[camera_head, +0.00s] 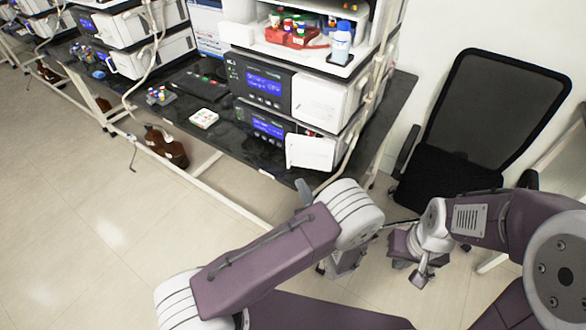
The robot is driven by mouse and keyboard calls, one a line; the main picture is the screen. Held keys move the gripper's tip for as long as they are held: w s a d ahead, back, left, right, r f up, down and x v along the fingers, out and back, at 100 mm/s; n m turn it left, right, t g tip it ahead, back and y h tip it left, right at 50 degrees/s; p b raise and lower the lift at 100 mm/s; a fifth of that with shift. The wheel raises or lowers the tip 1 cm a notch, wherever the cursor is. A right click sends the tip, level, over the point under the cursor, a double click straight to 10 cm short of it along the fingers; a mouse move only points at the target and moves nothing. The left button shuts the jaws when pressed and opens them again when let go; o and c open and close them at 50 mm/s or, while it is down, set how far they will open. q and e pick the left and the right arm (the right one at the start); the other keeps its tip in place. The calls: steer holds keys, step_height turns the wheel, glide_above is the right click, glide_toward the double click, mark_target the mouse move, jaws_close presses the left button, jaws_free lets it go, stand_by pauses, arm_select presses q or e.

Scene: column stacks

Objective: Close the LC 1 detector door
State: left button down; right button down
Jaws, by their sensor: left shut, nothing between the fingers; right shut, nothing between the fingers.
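A white detector door (310,152) stands swung out at the front right of the lowest module (262,127) in the nearest column stack; I cannot read an LC 1 label. A small dark gap shows between the door and the module. My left gripper (304,191) shows as a narrow grey tip just below and in front of the door, apart from it. It is shut and empty, and its rear is hidden behind my arm. My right gripper (421,277) hangs low over the floor by the chair, shut and empty, away from the stack.
The dark bench (222,127) has a white plate (204,118) and vial rack (159,96). A module with a closed white door (318,103) sits above. Brown bottles (167,147) stand below. An office chair (487,110) stands right. The floor at left is clear.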

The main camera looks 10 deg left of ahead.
arm_select(q)
glide_toward(291, 158)
steer(key=w+a+r, duration=0.2)
steer(key=a, duration=0.1)
steer(key=shift+w+a+r, duration=0.1)
steer(key=shift+a, duration=0.15)
steer(key=x, duration=0.1)
steer(key=b+x, duration=0.1)
steer(key=x, duration=0.1)
steer(key=d+b+x, duration=0.1)
steer(key=shift+w+a, duration=0.2)
steer(key=shift+w, duration=0.5)
steer(key=shift+r, duration=0.2)
steer(key=shift+d, duration=0.15)
